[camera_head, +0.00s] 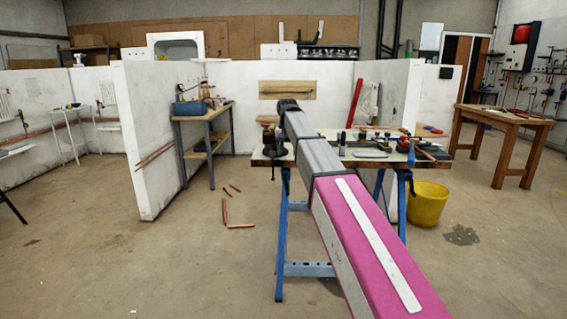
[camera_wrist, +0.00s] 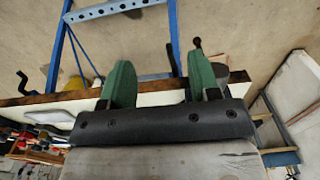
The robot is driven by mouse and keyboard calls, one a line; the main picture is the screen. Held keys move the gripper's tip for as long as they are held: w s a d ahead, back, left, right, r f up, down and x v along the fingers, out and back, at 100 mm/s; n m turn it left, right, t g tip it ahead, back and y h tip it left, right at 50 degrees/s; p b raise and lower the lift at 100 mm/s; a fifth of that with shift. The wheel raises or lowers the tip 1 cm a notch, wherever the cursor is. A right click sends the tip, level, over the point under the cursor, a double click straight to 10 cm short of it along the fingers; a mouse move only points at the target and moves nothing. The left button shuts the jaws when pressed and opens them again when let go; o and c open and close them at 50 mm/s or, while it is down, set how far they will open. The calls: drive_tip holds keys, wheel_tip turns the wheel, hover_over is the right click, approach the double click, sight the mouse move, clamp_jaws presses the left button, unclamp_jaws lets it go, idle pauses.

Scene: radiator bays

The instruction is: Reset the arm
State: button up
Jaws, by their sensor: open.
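My arm, pink and grey, reaches forward in the head view toward a workbench (camera_head: 362,163) with blue trestle legs. My gripper (camera_wrist: 160,82) shows in the wrist view with two green fingers set well apart. Nothing is seen between them. The bench's edge (camera_wrist: 150,93) and blue legs lie beyond the fingers in the wrist view. In the head view the far end of my arm is in front of the bench's left part, and the fingers cannot be made out there.
Tools and fittings cover the workbench. A yellow bucket (camera_head: 428,203) stands at its right. A wooden table (camera_head: 503,117) is farther right. A side bench (camera_head: 205,112) stands by the white partition (camera_head: 143,150). Copper pipe pieces (camera_head: 237,226) lie on the floor. The left floor is mostly clear.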

drive_tip(key=s+d+f, duration=0.5)
drive_tip(key=s+f, duration=0.5)
drive_tip(key=f, duration=0.3)
drive_tip(key=s+d+f, duration=0.6)
drive_tip(key=s+f, duration=0.4)
drive_tip(key=f, duration=0.3)
drive_tip(key=s+d+f, duration=0.6)
drive_tip(key=s+f, duration=0.5)
drive_tip(key=f, duration=0.2)
drive_tip(key=shift+d, duration=0.25)
drive_tip(key=shift+o, duration=0.3)
drive_tip(key=shift+w, duration=0.1)
